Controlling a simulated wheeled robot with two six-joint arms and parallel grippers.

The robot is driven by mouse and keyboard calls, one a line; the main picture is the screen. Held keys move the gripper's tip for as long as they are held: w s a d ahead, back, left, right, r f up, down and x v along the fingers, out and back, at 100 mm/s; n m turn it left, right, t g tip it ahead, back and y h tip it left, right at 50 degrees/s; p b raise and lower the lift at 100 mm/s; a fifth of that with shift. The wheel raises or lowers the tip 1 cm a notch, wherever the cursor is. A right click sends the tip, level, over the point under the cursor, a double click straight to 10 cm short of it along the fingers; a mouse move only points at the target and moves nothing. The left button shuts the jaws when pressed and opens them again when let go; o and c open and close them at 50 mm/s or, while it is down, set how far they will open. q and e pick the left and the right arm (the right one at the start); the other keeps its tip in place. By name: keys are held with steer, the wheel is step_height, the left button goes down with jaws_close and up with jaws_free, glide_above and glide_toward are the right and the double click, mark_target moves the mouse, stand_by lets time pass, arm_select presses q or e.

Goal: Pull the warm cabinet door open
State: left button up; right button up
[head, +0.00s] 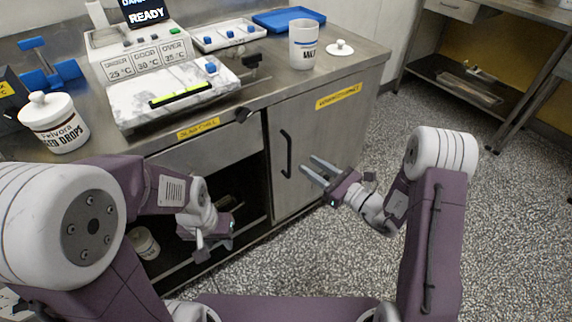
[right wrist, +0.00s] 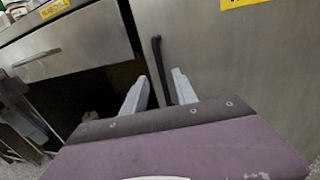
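The warm cabinet door (head: 325,130) is a grey metal panel under a yellow label, at the right of the cabinet front, and looks shut. Its black upright bar handle (head: 286,153) is near its left edge. My right gripper (head: 308,164) is open and empty, just right of the handle in the head view and apart from it. In the right wrist view the handle (right wrist: 161,70) shows between the two fingers (right wrist: 160,85), beyond their tips. My left gripper (head: 215,240) hangs before the open dark compartment; its fingers are hard to make out.
Left of the door is an open compartment with a white jar (head: 144,243), below a drawer (head: 205,150). The counter holds a white mug (head: 303,45), a lid (head: 340,47), a marble slab (head: 175,92) and a lidded jar (head: 54,122). The speckled floor right of the door is clear.

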steer(key=b+x, duration=0.2)
steer(key=x, duration=0.7)
steer(key=shift+w, duration=0.1)
jaws_close()
stand_by(1.2)
